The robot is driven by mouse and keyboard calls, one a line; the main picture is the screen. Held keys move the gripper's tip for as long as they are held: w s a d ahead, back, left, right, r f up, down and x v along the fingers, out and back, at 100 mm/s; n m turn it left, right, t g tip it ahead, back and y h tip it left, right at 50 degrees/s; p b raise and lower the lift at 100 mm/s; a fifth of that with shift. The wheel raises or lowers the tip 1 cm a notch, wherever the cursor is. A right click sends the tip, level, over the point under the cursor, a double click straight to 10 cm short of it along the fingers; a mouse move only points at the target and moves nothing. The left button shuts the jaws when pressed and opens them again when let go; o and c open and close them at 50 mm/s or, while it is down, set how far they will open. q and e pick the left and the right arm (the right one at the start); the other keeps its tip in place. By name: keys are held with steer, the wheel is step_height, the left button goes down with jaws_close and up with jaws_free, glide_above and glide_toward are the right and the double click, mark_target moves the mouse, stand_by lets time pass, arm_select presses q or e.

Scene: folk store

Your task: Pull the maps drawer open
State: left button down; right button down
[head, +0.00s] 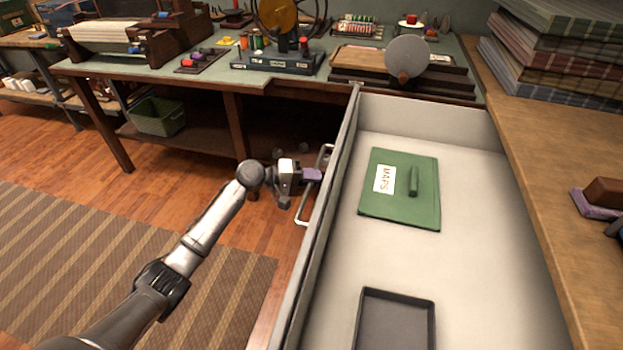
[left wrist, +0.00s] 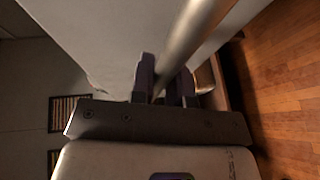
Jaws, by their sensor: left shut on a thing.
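The maps drawer (head: 470,260) stands pulled out, with its pale interior showing. A green folder (head: 390,210) labelled MAPS lies inside it, with a small green bar on top. The drawer's metal handle (head: 301,221) is on the outer left face of its front. My left gripper (head: 314,175) is shut on this handle, reaching in from the left. In the left wrist view the two dark fingers (left wrist: 163,88) close around the handle bar (left wrist: 192,32), beside the pale drawer front (left wrist: 95,40). My right gripper is not in view.
A dark tray (head: 396,296) lies in the near part of the drawer. A wooden counter (head: 560,170) with stacked cloth (head: 560,60) borders it on the right. A green-topped workbench (head: 215,72) stands behind. Wooden floor and a striped rug (head: 110,260) are clear at left.

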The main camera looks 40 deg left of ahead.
arm_select(q)
steer(key=c, duration=1.1)
jaws_free()
steer(key=shift+s+a, duration=0.25)
steer(key=p+v, duration=0.3)
steer(key=v, duration=1)
steer(key=shift+r, duration=0.15)
